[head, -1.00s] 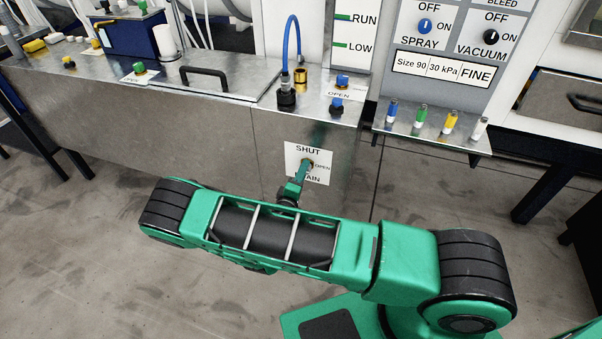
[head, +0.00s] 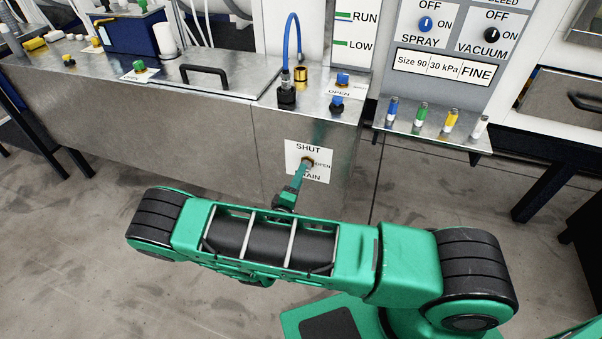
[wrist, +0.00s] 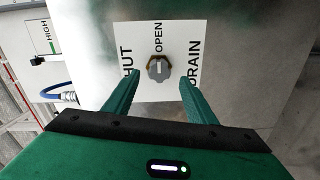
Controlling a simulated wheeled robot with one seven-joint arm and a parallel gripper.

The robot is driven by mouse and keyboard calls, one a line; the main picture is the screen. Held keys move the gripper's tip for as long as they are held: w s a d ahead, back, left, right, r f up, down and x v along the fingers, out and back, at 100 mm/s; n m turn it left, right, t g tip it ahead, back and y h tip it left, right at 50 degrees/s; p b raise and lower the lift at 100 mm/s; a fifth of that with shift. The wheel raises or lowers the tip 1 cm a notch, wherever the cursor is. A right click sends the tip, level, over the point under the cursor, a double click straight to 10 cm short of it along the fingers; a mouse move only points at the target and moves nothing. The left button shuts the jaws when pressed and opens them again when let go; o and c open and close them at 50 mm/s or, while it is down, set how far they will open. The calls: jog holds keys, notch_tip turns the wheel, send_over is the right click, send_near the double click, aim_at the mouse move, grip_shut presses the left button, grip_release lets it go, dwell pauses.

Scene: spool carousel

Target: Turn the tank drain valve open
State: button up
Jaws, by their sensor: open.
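The drain valve is a small grey knob (wrist: 158,68) with a brass-coloured collar, on a white label plate (wrist: 192,40) on the tank's steel front. Its white line runs up and down in the wrist view and lines up with the word OPEN above it. SHUT is left of the knob and DRAIN right. In the head view the plate (head: 292,150) shows, with the knob partly covered. My gripper (wrist: 158,78) is open and empty. Its green fingers stand apart either side of the knob in the picture, seemingly short of it. My gripper (head: 298,182) also shows in the head view.
The steel tank (head: 180,130) has a black lid handle (head: 205,73). On top stand a blue hose (head: 291,40) and a blue valve (head: 337,102). A shelf with several coloured vials (head: 421,117) is to the right. The floor in front is clear.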

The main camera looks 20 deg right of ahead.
jog(key=v, duration=0.6)
jog(key=shift+s+a, duration=0.25)
jog(key=s+d+r+m+g, duration=0.4)
jog(key=d+r+m+g, duration=0.3)
jog(key=d, duration=0.4)
jog(key=s+d+r+m+g, duration=0.45)
jog(key=d+r+g, duration=0.4)
jog(key=d, duration=0.25)
jog(key=s+d+r+m+y, duration=0.1)
jog(key=s+r+y, duration=0.4)
jog(key=s, duration=0.6)
jog(key=s+r+m+t+y, duration=0.1)
jog(key=s+r+y, duration=0.4)
jog(key=s+r, duration=0.5)
jog(key=shift+s+d+m+y, duration=0.35)
jog(key=shift+s+m, duration=0.2)
jog(key=shift+m, duration=0.3)
jog(key=shift+r, duration=0.1)
